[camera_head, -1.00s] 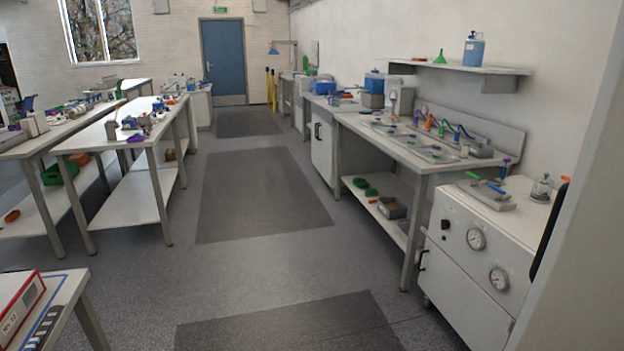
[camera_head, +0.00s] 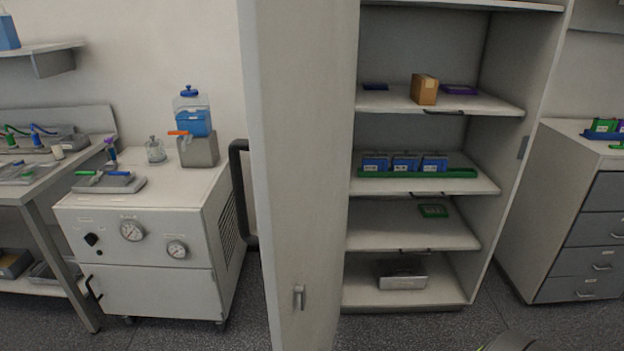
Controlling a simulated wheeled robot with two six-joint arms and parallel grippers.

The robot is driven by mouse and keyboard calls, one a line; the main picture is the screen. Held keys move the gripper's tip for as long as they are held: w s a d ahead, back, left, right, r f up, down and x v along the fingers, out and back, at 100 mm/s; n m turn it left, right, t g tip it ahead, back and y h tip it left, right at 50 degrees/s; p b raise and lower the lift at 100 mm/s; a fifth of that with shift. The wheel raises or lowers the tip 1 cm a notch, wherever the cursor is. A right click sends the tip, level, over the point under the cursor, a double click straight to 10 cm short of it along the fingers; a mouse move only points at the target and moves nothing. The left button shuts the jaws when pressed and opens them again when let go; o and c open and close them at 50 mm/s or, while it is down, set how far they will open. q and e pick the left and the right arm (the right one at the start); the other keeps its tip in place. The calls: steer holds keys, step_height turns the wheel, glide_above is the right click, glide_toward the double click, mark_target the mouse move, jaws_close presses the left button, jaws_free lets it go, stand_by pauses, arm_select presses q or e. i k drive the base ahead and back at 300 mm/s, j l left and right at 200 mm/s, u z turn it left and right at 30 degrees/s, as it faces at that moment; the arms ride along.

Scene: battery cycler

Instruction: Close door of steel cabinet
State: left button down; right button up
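A tall light-grey steel cabinet stands open, its shelves (camera_head: 435,236) facing me. Its door (camera_head: 303,170) is swung out toward me at the left side of the opening, with a small metal handle (camera_head: 299,297) low on it. The shelves hold a brown box, a green tray (camera_head: 417,173) with blue-labelled units, a small green item and a metal box. Neither gripper can be made out. A dark rounded shape with a yellow-green mark at the bottom edge, right of centre, may be part of me.
A white cabinet unit with gauges (camera_head: 140,240) stands left of the door, with a blue-filled bottle (camera_head: 193,115) on top. A grey drawer unit (camera_head: 580,225) stands to the right. Open floor (camera_head: 420,325) lies in front of the steel cabinet.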

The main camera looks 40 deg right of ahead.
mark_target(299, 57)
steer(key=i+j+z, duration=0.2)
steer(key=z, duration=0.25)
steer(key=i+j+z, duration=0.1)
steer(key=j+z, duration=0.15)
steer(key=z, duration=0.2)
steer(key=i+j+z, duration=0.1)
steer(key=j+z, duration=0.2)
steer(key=z, duration=0.2)
steer(key=j+z, duration=0.45)
steer(key=i+l, duration=0.05)
steer(key=l, duration=0.05)
